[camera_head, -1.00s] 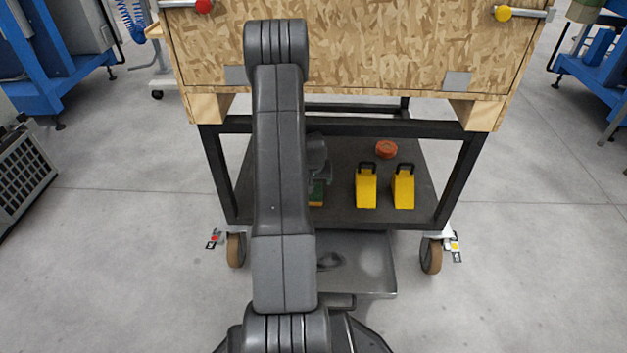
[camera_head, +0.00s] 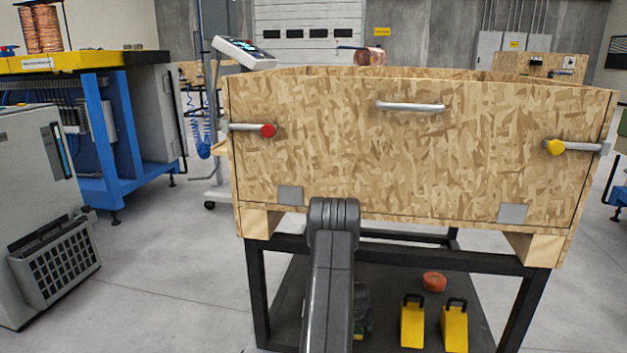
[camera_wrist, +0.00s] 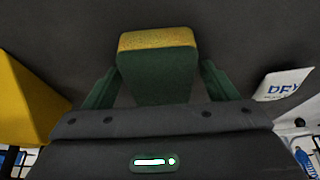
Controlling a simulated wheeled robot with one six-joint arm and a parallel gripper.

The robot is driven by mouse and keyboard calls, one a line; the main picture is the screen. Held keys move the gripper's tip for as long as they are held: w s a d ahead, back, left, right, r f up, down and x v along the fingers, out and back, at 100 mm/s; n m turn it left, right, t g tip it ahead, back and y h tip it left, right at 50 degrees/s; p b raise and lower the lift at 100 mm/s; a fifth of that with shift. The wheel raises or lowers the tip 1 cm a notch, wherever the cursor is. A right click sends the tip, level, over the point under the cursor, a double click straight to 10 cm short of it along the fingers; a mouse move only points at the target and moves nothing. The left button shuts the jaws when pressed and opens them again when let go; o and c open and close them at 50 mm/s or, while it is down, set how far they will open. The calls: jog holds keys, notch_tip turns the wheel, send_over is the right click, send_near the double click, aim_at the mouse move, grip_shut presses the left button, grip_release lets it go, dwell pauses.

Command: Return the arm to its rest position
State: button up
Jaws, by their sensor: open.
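My arm (camera_head: 331,280) shows at the bottom middle of the head view, in front of the wooden crate cart. Its lower part is cut off by the frame. My gripper (camera_wrist: 157,70) shows in the wrist view with its two green fingers spread apart. A green block with a yellow top (camera_wrist: 157,41) shows between the fingers, with a gap on each side; I cannot tell whether it is part of my gripper. In the head view the gripper end is mostly hidden behind the arm.
The chipboard crate (camera_head: 420,150) stands on a black frame close ahead. Its lower shelf holds yellow wedges (camera_head: 412,325) and an orange roll (camera_head: 434,281). A blue bench (camera_head: 100,130) and a grey cabinet (camera_head: 30,200) stand left. Grey floor (camera_head: 165,270) is clear between.

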jog(key=shift+r+p, duration=0.85)
jog(key=shift+r, duration=1.1)
